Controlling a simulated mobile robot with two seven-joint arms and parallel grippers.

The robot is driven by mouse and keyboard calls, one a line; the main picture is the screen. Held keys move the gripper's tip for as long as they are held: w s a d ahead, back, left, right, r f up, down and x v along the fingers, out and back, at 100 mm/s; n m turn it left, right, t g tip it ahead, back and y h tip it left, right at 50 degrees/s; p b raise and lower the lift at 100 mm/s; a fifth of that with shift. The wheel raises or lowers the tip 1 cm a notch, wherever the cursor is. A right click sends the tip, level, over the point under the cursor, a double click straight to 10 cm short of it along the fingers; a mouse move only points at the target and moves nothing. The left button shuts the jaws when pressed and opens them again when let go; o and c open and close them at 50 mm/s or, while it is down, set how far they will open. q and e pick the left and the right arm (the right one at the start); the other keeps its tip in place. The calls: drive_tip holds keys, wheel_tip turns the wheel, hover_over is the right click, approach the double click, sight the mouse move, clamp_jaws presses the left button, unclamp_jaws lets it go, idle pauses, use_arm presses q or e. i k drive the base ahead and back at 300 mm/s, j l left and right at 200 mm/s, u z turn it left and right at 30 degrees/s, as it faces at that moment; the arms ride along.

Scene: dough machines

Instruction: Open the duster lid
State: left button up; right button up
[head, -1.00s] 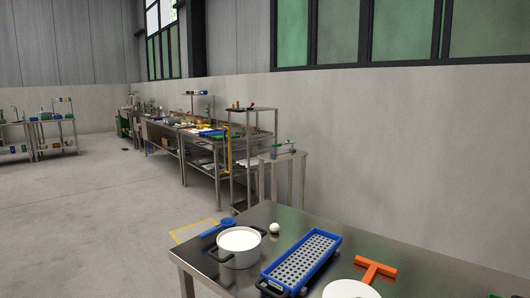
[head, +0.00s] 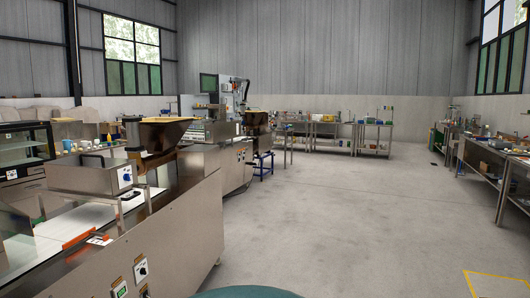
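A steel box (head: 88,176) with a dark handle on top and a blue knob on its front sits over the conveyor machine at left. It looks like the duster, and its flat top looks shut. A wide hopper (head: 160,133) stands just behind it on the same line. Neither of my grippers is in view.
The machine's long steel side panel (head: 165,235) fills the lower left, with switches and a knob. An orange-edged part (head: 85,240) lies by the belt. Open concrete floor (head: 340,220) is at centre and right. Steel work tables (head: 485,160) stand at far right.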

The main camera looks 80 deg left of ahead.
sight(89, 161)
drive_tip(key=j+u, duration=0.1)
drive_tip(key=u, duration=3.65)
